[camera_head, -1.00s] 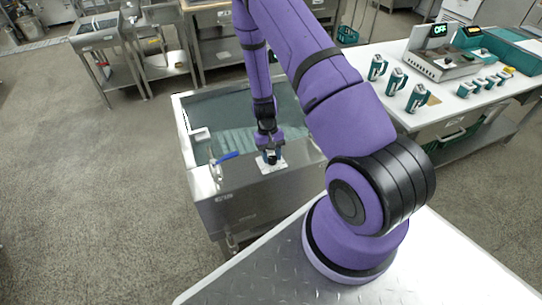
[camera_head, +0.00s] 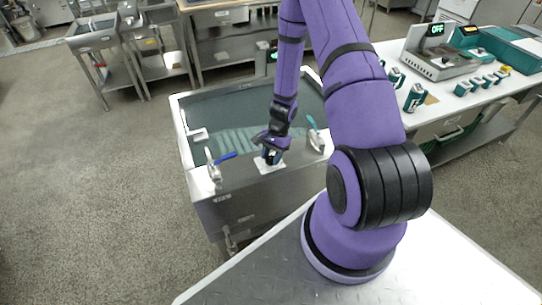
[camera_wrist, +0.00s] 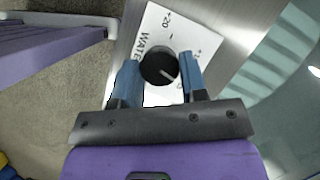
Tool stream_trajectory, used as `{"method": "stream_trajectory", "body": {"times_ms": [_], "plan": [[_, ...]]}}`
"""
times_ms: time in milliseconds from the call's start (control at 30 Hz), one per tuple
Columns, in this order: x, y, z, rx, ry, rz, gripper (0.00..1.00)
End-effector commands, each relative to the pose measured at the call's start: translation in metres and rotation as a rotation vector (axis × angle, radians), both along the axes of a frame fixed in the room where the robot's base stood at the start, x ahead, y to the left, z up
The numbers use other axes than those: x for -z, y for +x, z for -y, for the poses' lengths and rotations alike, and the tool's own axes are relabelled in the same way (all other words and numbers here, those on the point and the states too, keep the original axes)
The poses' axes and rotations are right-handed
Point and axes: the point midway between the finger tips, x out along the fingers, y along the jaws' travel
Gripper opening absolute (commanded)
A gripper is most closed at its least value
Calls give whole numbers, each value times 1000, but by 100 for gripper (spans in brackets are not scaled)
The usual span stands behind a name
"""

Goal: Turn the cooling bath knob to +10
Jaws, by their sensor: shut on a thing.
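The cooling bath (camera_head: 235,207) is a steel tank with clear greenish water. Its knob is a round black dial (camera_wrist: 158,68) with a white pointer line, on a white scale plate (camera_wrist: 168,27) that also shows in the head view (camera_head: 264,169). My gripper (camera_wrist: 158,72) has its two blue fingers shut on opposite sides of the knob; in the head view it (camera_head: 270,158) is over the plate on the bath's near rim. The pointer is toward the right finger. A "20" and part of "WATER" are readable; the mark at the pointer is partly hidden.
A blue-handled tap (camera_head: 218,164) stands left of the knob and a teal-handled tap (camera_head: 314,134) right of it, close to my wrist. The bench (camera_head: 440,112) at right carries teal devices and a unit reading OFF (camera_head: 437,55).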

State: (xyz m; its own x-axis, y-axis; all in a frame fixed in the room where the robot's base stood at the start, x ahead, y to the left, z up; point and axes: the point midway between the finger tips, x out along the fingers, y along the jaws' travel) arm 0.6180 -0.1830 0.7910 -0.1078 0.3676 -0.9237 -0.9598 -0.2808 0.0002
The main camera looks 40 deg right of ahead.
Motion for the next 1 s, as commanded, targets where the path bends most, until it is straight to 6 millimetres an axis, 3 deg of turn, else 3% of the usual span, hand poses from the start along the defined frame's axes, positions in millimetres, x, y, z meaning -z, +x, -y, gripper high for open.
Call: {"method": "stream_trajectory", "body": {"times_ms": [400,1000], "plan": [[0,-2,0,247,0,0,16],[0,-2,0,303,0,0,16]]}}
